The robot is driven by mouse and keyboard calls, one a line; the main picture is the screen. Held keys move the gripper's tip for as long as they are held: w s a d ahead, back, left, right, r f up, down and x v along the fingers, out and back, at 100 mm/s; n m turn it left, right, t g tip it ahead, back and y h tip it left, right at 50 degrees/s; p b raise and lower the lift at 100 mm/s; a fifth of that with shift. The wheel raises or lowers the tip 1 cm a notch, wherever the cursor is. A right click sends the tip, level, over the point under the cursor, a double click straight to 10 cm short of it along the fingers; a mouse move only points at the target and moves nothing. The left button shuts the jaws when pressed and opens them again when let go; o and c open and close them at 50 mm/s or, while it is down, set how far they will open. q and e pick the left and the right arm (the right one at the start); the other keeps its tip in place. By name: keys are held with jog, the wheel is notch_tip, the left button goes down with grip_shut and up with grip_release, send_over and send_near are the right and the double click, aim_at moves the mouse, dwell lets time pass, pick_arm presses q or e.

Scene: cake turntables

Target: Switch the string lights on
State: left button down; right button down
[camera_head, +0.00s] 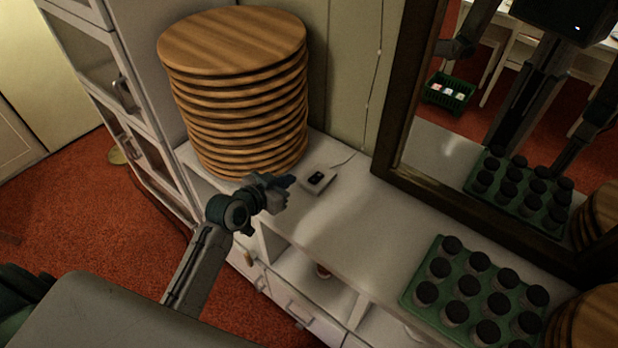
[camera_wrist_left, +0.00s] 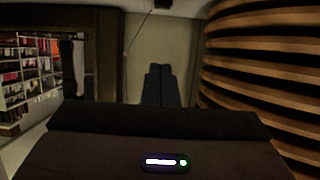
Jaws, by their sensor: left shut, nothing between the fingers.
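A small pale switch box (camera_head: 319,183) with a black rocker lies on the white cabinet top beside the plate stack. A thin cord runs from it to the wall, where the string lights (camera_head: 366,112) hang as a thin wire with tiny dots; I cannot tell whether they are lit. My left gripper (camera_head: 286,182) is shut and empty, with its tips just left of the box and apart from it. In the left wrist view its dark fingers (camera_wrist_left: 161,86) are together, and the box (camera_wrist_left: 162,5) shows at the top edge. My right gripper is not in view.
A tall stack of round wooden boards (camera_head: 235,42) stands close behind my left gripper. A dark-framed mirror (camera_head: 397,120) leans at the right. A green tray (camera_head: 409,296) of dark-topped jars stands at the front right. The cabinet top between box and tray is clear.

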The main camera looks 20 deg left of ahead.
pick_arm(q)
jog(key=p, duration=0.3)
send_over(313, 179)
jog(key=s, duration=0.2)
jog(key=f, duration=0.3)
jog(key=shift+s+a+f, duration=0.1)
jog(key=shift+s+a, duration=0.1)
jog(key=shift+a, duration=0.2)
notch_tip(313, 179, down, 4)
jog(key=shift+r, duration=0.25)
jog(key=shift+f, duration=0.45)
jog(key=shift+s+f+b, duration=0.15)
jog(key=shift+f+b, duration=0.55)
jog(key=shift+b, duration=0.2)
jog(key=shift+r+p, duration=0.3)
jog(key=shift+r, duration=0.1)
